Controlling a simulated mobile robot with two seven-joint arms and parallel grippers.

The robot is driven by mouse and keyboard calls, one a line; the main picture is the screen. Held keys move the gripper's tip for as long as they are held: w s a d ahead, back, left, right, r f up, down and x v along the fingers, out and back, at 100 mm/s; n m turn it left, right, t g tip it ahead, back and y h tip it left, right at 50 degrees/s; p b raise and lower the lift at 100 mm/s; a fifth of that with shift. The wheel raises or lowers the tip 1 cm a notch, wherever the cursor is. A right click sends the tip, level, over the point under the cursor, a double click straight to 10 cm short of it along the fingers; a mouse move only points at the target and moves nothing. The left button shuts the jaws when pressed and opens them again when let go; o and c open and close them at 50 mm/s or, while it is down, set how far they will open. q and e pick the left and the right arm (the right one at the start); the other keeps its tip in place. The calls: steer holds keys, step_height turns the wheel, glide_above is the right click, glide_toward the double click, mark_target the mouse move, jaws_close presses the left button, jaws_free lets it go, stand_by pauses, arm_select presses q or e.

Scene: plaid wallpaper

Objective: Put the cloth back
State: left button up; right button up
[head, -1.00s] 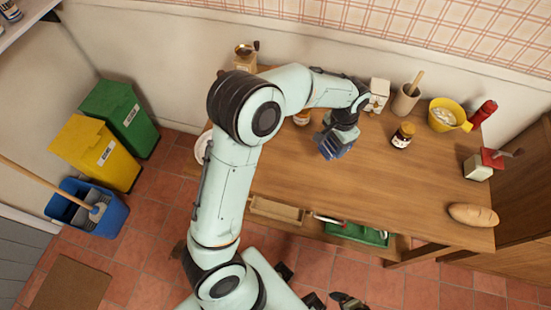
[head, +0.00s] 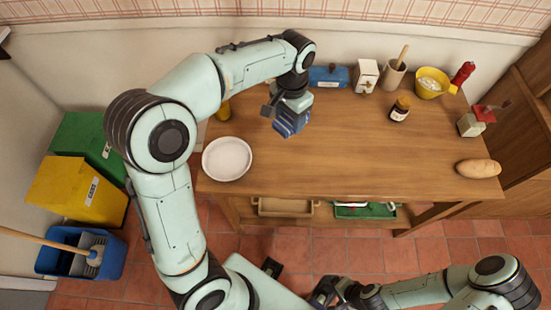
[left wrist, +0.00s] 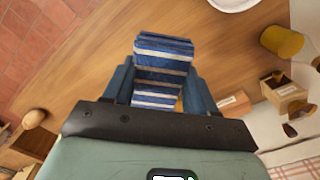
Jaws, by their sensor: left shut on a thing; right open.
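The cloth (head: 292,122) is blue with pale stripes and hangs from my left gripper (head: 284,106), above the left-middle part of the wooden table. In the left wrist view the folded cloth (left wrist: 163,62) sits between the two blue fingers of my left gripper (left wrist: 160,88), which is shut on it. My right gripper (head: 326,292) is open and apart from the cloth, low in the head view in front of the table.
A white dish (head: 227,158) lies at the table's left end. Bread (head: 478,168) lies right. The table's middle is clear.

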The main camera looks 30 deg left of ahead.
arm_select(q)
steer(key=shift+s+a, duration=0.1)
steer(key=shift+s, duration=0.05)
steer(key=b, duration=0.2)
glide_above(285, 161)
step_height(285, 161, down, 15)
steer(key=shift+r, duration=0.2)
steer(key=shift+f, duration=2.6)
arm_select(e)
steer(key=f, duration=0.1)
steer(key=s+f, duration=0.1)
steer(key=shift+s+a+f, duration=0.15)
steer(key=shift+s+f, duration=0.1)
steer(key=shift+f, duration=0.05)
arm_select(q)
steer(key=shift+f, duration=0.1)
steer(key=o, duration=0.9)
arm_select(e)
steer(key=shift+f, duration=0.1)
arm_select(q)
steer(key=shift+o, duration=0.2)
